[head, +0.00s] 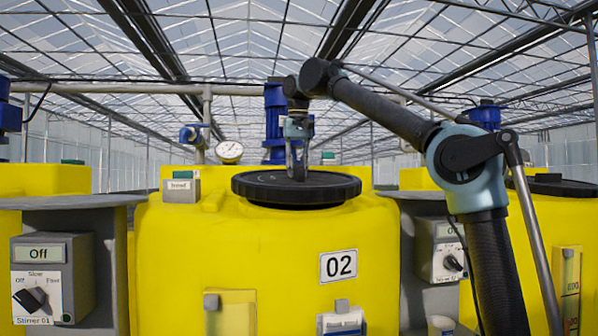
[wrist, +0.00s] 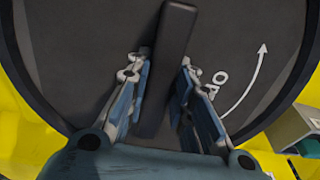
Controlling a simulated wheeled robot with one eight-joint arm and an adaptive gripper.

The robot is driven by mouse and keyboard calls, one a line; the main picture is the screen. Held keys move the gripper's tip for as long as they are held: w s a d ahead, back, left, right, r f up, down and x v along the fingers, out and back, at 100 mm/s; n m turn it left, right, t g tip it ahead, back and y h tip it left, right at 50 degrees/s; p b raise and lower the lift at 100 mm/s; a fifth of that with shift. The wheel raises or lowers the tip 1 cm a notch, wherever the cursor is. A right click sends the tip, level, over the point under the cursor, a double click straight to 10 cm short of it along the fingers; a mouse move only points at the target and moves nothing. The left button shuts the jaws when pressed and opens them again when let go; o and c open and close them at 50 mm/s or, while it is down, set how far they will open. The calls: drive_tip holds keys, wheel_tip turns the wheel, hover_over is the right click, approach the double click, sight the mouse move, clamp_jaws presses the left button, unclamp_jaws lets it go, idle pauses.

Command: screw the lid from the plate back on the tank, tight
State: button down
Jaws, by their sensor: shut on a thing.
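The black round lid (head: 330,188) lies level over the opening on top of the yellow tank marked 02 (head: 265,245). My gripper (head: 297,170) points down from above at the lid's middle. In the wrist view my gripper (wrist: 164,80) has its two fingers on either side of the lid's raised bar handle (wrist: 170,45) and is shut on it. The lid's face (wrist: 75,40) carries a white curved arrow (wrist: 248,80) and a marking partly hidden by a finger. I cannot tell how far the thread is engaged. No plate shows.
A small labelled box (head: 181,188) stands on the tank top left of the lid. A gauge (head: 229,151) and blue motor (head: 275,120) rise behind. Grey control boxes (head: 52,275) flank the tank. Another dark lid (head: 565,186) sits at right.

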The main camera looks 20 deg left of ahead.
drive_tip(key=shift+w+f, duration=0.15)
drive_tip(key=shift+f, duration=0.9)
idle(0.6)
idle(0.5)
drive_tip(key=c, duration=1.3)
unclamp_jaws()
drive_tip(key=shift+o, duration=0.4)
drive_tip(key=shift+a, duration=0.1)
drive_tip(key=shift+o, duration=1.1)
clamp_jaws()
